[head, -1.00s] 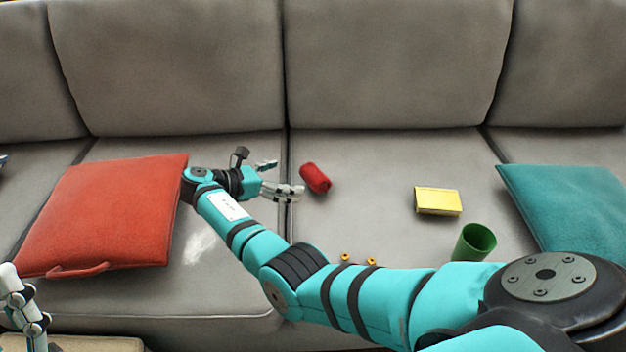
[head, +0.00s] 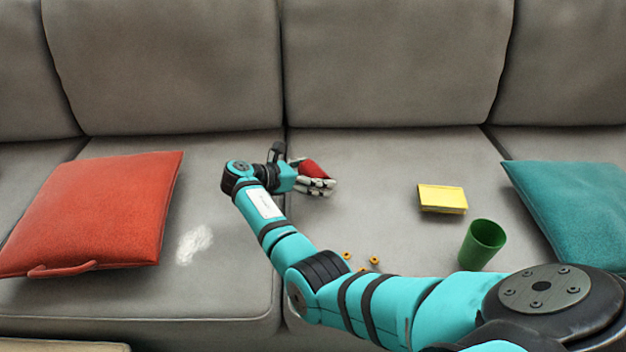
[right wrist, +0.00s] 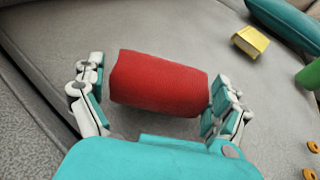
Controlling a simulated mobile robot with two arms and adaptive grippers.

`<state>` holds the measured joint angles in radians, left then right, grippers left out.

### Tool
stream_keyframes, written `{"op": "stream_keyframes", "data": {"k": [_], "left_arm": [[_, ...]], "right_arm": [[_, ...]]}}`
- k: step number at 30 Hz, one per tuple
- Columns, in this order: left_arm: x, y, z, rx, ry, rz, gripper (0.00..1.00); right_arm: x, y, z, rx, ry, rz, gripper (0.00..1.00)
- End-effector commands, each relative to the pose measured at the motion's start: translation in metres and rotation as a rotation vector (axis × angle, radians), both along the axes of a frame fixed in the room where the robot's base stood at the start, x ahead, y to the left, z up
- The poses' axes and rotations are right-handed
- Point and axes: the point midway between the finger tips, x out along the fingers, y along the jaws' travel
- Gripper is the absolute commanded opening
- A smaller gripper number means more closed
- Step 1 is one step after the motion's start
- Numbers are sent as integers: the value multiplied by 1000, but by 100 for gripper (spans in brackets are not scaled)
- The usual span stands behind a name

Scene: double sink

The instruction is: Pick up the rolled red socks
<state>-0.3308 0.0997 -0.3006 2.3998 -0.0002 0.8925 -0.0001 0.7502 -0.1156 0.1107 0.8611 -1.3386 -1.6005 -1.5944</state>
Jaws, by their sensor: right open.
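The rolled red socks (head: 314,170) lie on the grey sofa seat, just right of the seam between two cushions. In the right wrist view the red roll (right wrist: 160,83) lies crosswise between the two fingers. My right gripper (head: 312,178) is open around the socks, one finger at each end of the roll. The right fingertip is very close to the roll's end; I cannot tell if it touches. A gap shows at the left finger. In the head view the near finger hides part of the socks. My left gripper is not in view.
A yellow box (head: 442,198) and a green cup (head: 482,245) stand to the right, with several small orange pieces (head: 374,260) nearer. A red cushion (head: 95,210) lies left and a teal cushion (head: 575,205) right. The sofa backrest (head: 180,70) rises behind.

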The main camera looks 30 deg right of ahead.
Motion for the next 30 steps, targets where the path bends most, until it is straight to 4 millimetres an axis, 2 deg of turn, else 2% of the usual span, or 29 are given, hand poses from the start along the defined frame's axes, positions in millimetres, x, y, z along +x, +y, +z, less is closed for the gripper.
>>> {"op": "stream_keyframes", "data": {"k": [4, 13, 30], "left_arm": [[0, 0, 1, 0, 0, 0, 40], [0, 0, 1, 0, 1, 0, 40], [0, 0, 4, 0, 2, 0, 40]], "right_arm": [[0, 0, 1, 0, 0, 0, 99], [0, 1, 1, 0, 0, 0, 59], [0, 1, 5, 0, 0, 0, 55]]}}
